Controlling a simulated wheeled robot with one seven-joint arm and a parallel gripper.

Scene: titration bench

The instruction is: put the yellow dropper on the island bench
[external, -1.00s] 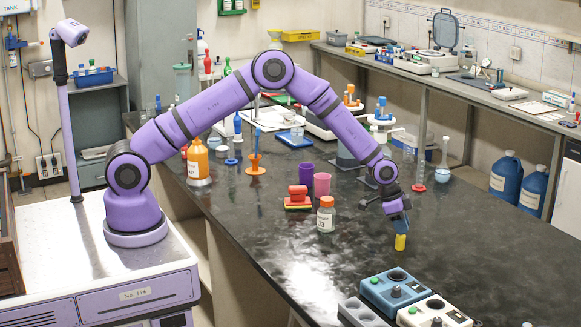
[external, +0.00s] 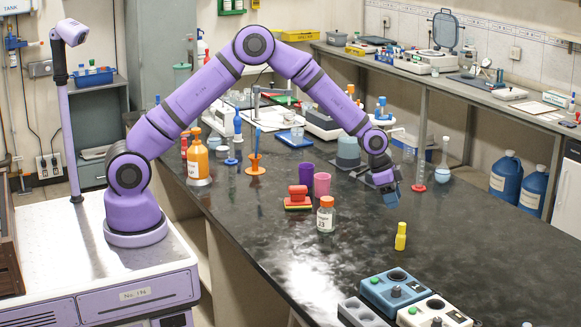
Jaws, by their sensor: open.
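The yellow dropper (external: 400,237) stands upright on the dark top of the island bench (external: 330,262), in the right half of the external view. Its narrower tip points up. My gripper (external: 392,200) is above it and a little to its left in the picture, apart from it and empty. The jaws are small in this view, and they are open. Nothing hides the dropper.
A jar with an orange lid (external: 326,215), a red and yellow block (external: 298,198) and a pink cup (external: 322,184) stand left of the dropper. A blue device (external: 395,290) and a white one (external: 434,312) are at the front. Bench around the dropper is clear.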

